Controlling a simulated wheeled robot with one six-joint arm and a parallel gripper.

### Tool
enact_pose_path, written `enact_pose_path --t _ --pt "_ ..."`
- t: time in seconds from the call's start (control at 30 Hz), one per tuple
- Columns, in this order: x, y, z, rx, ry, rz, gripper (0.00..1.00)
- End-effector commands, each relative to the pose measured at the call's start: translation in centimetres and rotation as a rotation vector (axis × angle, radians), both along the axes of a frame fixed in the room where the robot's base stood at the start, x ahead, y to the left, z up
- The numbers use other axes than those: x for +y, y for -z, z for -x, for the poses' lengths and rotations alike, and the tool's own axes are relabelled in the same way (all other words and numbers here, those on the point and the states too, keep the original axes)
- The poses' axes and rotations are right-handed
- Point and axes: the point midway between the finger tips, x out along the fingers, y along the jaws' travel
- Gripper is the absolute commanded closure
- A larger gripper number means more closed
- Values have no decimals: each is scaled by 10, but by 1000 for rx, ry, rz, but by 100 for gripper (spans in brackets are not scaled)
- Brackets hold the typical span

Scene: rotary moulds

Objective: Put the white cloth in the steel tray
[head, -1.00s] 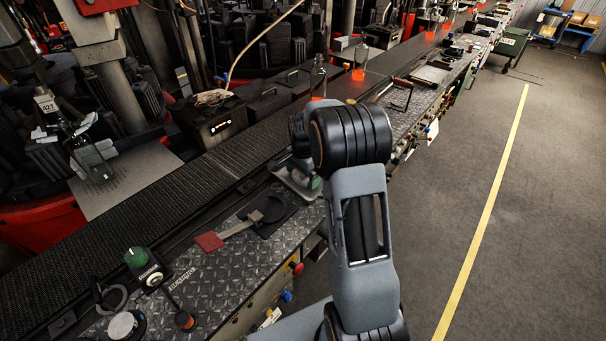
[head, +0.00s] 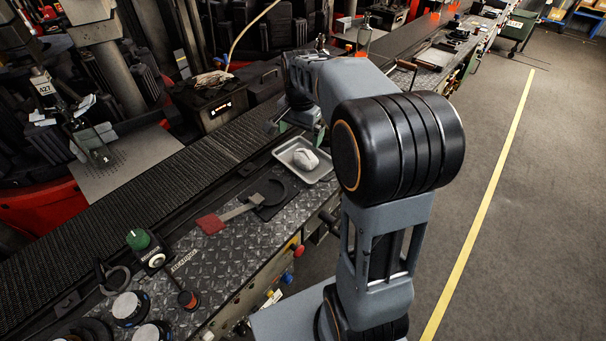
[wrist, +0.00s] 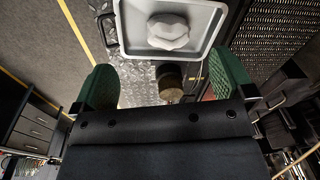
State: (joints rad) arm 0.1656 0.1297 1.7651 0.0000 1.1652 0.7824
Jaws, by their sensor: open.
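The white cloth (head: 305,159) lies crumpled inside the steel tray (head: 281,155), which rests on the metal plate bench beside the conveyor. In the wrist view the cloth (wrist: 168,32) also sits within the tray (wrist: 131,42), clear of the rim. My gripper shows in the wrist view (wrist: 160,88) with its two green fingers wide apart and nothing between them.
A dark cylinder (wrist: 171,82) shows beyond the fingers. The conveyor belt (head: 150,186) runs alongside.

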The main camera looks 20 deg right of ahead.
Motion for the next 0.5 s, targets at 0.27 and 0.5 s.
enact_pose_path --t 0.27,0.5 --pt "51 -9 107 -149 -561 91 0" --pt "68 11 160 -221 -861 164 0"
